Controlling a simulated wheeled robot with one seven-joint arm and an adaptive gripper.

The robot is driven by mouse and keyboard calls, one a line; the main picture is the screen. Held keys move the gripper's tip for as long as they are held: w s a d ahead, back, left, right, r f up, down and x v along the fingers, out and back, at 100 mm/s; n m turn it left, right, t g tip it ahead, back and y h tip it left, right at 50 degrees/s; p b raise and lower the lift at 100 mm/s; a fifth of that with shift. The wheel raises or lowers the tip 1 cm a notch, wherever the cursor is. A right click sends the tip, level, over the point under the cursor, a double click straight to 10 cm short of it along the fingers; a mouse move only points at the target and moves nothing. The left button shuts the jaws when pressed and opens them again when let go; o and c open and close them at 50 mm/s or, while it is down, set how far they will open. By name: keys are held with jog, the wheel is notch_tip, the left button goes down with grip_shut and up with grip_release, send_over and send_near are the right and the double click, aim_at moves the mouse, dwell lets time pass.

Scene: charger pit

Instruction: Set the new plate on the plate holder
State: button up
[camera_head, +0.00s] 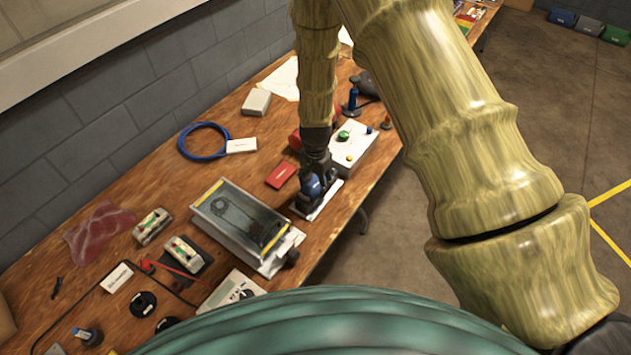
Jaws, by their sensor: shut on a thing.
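My gripper (312,195) is dark and points down over the right part of the wooden bench. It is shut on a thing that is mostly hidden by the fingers. A rounded dark blue part (311,186) shows at the gripper; I cannot tell whether it belongs to the held thing. A pale flat piece (328,198) lies under and beside the fingertips, close to the bench's front edge. I cannot tell for certain whether it is the new plate or the plate holder, nor whether the gripper touches it.
A red flat piece (281,174) lies behind-left. A white button box (354,148) is to the right. A blue cable coil (203,142) lies behind. Small parts crowd the bench's left end.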

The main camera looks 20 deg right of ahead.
aim_at(316, 185)
jog(key=shift+f, duration=0.3)
jog(key=o, duration=1.2)
jog(key=shift+c, duration=0.2)
notch_tip(316, 185, up, 12)
dwell(0.4)
